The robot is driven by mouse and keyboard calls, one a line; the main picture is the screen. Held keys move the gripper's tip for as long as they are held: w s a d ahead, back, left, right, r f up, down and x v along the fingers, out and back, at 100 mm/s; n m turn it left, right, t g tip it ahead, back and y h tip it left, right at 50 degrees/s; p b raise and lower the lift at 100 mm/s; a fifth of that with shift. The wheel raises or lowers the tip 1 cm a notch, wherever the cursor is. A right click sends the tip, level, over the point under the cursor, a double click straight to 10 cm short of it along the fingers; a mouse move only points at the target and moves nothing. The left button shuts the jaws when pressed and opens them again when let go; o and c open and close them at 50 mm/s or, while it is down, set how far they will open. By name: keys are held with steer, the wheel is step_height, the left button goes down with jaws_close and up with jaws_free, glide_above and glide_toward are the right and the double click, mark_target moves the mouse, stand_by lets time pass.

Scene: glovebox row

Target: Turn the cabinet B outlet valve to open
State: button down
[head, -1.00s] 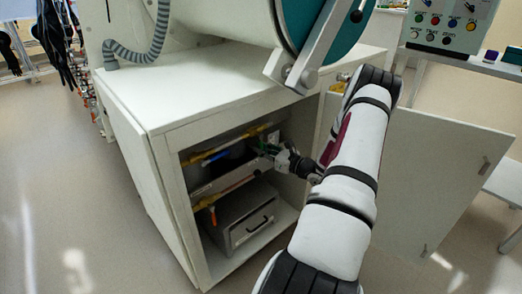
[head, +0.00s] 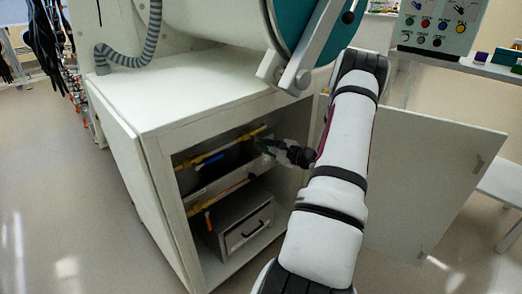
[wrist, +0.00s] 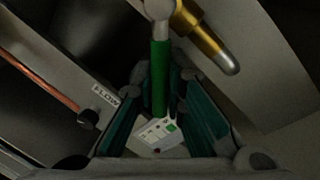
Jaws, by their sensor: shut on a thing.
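The wrist view shows a valve with a long green handle (wrist: 160,78) hanging from a grey hub, beside a brass pipe fitting (wrist: 195,28). My gripper (wrist: 161,92) has its teal-padded fingers on both sides of the green handle and is shut on it. In the head view my gripper (head: 268,148) reaches into the open cabinet (head: 222,122), at the upper right of its opening. The handle is small and mostly hidden there. I cannot read a cabinet letter or tell the valve's exact position.
A yellow pipe with a blue handle (head: 208,161) runs across the upper opening. A grey drawer box (head: 240,228) sits below. The open cabinet door (head: 430,180) stands right of my arm. A FLOW label (wrist: 104,95) and a white tag (wrist: 155,133) show in the wrist view.

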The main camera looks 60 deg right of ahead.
steer(key=shift+s+d+n, duration=0.1)
steer(key=shift+d+n, duration=0.1)
steer(key=shift+n, duration=0.2)
steer(key=c, duration=1.6)
jaws_free()
steer(key=shift+r, duration=0.1)
steer(key=shift+c, duration=0.2)
